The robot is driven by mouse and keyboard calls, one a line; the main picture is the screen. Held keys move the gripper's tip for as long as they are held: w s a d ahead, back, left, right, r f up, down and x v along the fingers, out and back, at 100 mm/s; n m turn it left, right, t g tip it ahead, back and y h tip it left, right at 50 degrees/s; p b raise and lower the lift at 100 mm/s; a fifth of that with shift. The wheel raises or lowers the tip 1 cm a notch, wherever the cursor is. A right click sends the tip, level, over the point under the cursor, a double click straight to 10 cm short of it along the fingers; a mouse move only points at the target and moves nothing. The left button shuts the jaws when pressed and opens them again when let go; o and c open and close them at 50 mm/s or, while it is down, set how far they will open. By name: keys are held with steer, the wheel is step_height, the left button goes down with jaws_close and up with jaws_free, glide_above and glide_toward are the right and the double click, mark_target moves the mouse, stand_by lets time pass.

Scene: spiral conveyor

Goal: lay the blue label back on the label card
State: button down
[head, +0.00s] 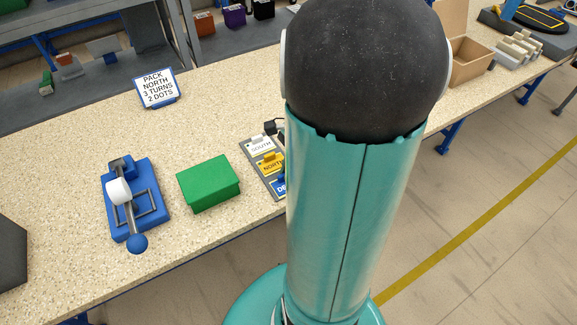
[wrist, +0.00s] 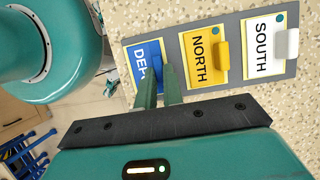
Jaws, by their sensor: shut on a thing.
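The grey label card (wrist: 237,62) lies on the speckled counter, with a yellow NORTH label (wrist: 203,50) in the middle and a white SOUTH label (wrist: 265,45) at the right in the wrist view. The blue label (wrist: 146,54), lettered DEP with the rest hidden, is at the card's left end. My gripper (wrist: 158,72) is shut on the blue label, its fingers covering part of it. I cannot tell whether the label touches the card or is just above it. In the head view my arm hides part of the card (head: 258,176) and the blue label (head: 280,186).
A green box (head: 208,183) and a blue device with a lever (head: 134,200) stand left of the card. A sign (head: 157,87) reading PACK NORTH, 3 TURNS, 2 DOTS stands behind. An open cardboard box (head: 470,62) is at the far right. The counter's front edge is near the card.

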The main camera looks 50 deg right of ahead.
steer(key=c, duration=1.5)
jaws_free()
steer(key=shift+o, duration=0.2)
steer(key=v, duration=1.3)
steer(key=shift+d+r, duration=0.15)
steer(key=shift+r, duration=0.2)
steer(key=w+a+r+n+t+h, duration=0.1)
steer(key=a+r+n+t+h, duration=0.1)
steer(key=a+n, duration=0.8)
steer(key=a+r+n+t+h, duration=0.2)
steer(key=a+n, duration=0.9)
steer(key=a, duration=0.4)
steer(key=shift+w+a, duration=0.4)
